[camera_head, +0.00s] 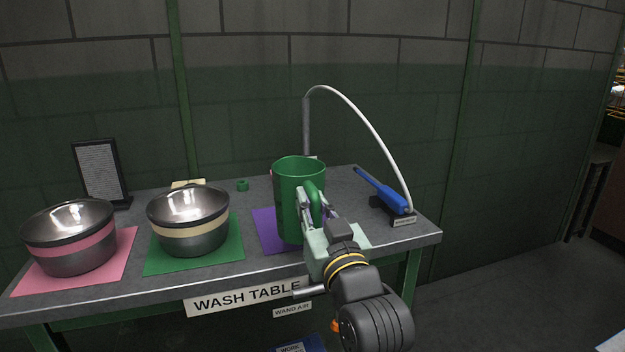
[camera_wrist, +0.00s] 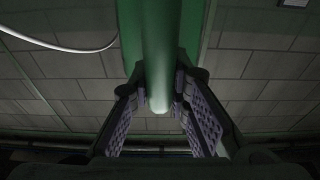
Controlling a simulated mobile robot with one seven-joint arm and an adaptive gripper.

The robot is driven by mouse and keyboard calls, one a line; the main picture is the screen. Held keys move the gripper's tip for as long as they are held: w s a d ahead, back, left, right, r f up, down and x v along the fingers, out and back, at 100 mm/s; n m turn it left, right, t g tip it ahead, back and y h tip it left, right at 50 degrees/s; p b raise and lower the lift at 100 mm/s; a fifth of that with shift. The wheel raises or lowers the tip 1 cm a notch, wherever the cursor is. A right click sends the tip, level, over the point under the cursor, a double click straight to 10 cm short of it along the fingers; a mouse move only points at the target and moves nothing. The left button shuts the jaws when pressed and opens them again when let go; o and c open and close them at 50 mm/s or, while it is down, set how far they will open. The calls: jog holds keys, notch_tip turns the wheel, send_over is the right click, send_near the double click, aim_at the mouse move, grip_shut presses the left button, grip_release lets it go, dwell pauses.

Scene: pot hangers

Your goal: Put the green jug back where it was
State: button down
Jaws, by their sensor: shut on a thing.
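The green jug (camera_head: 290,180) is upright at the right part of the wash table, in front of or over the purple mat (camera_head: 267,232). I cannot tell whether its base touches the mat. My gripper (camera_head: 314,208) is at the jug's right front side, shut on its green handle (camera_wrist: 158,60). In the wrist view the handle runs down between my two padded fingers. The jug's lower right part is hidden behind my gripper.
Two steel bowls stand at left, one with a pink band (camera_head: 70,240) on a pink mat, one with a cream band (camera_head: 188,222) on a green mat (camera_head: 160,262). A blue wand (camera_head: 381,191) with a white hose (camera_head: 365,125) lies at right. A framed sheet (camera_head: 100,172) stands behind.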

jog(key=shift+w+r+p, duration=0.3)
jog(key=shift+w+p, duration=0.2)
jog(key=shift+p, duration=0.2)
jog(key=w, duration=0.2)
jog(key=w+f, duration=0.1)
jog(key=w, duration=0.5)
jog(key=shift+w+f+p, duration=0.1)
jog(key=shift+f+p, duration=0.25)
jog(key=shift+p, duration=0.05)
jog(key=shift+f, duration=1.7)
jog(key=shift+f, duration=0.2)
jog(key=c, duration=1.5)
grip_release()
